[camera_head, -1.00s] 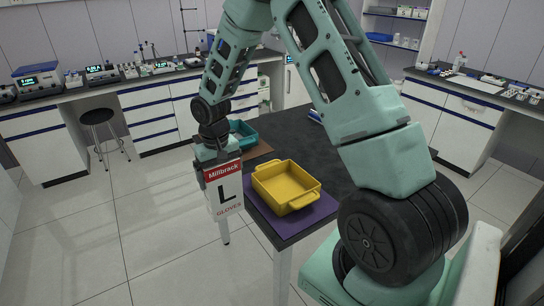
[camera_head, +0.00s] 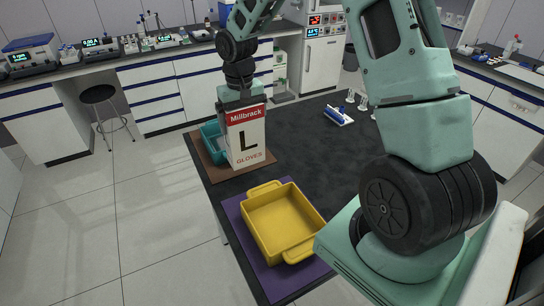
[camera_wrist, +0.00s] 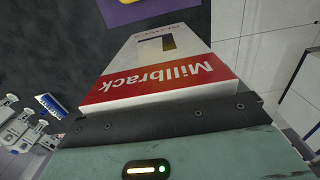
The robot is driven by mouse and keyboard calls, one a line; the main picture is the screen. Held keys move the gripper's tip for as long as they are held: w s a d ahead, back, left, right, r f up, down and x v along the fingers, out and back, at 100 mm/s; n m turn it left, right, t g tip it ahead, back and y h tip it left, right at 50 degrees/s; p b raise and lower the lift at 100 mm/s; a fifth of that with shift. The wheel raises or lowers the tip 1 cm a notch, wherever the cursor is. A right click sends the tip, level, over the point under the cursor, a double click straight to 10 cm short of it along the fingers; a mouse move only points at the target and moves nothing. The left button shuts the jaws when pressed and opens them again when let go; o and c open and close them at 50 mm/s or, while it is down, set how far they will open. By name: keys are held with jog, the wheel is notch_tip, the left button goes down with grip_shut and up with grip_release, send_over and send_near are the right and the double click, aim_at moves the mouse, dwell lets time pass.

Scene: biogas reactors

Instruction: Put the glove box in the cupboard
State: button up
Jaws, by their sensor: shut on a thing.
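The glove box (camera_head: 247,137) is a white carton with a red "Millbrack" band, a large "L" and the word "GLOVES". It hangs upright below my gripper (camera_head: 242,101), which is shut on its top end. In the head view it appears in front of the teal tray and the brown mat; I cannot tell whether its bottom touches anything. In the wrist view the box (camera_wrist: 165,65) extends away from my gripper (camera_wrist: 170,115), over the dark table top. The cupboard is not clearly identifiable; white cabinets (camera_head: 180,80) line the back wall.
A yellow tray (camera_head: 282,222) sits on a purple mat (camera_head: 262,262) at the table's front. A teal tray (camera_head: 211,140) stands on a brown mat (camera_head: 214,171). A blue-and-white item (camera_head: 338,116) lies farther back. The middle of the dark table (camera_head: 320,160) is clear. A stool (camera_head: 100,98) stands left.

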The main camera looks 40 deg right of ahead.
aim_at(245, 146)
notch_tip(245, 146, down, 10)
jog(key=shift+r+p, duration=0.2)
jog(key=shift+p, duration=1.05)
jog(key=shift+f, duration=0.1)
jog(key=o, duration=1.3)
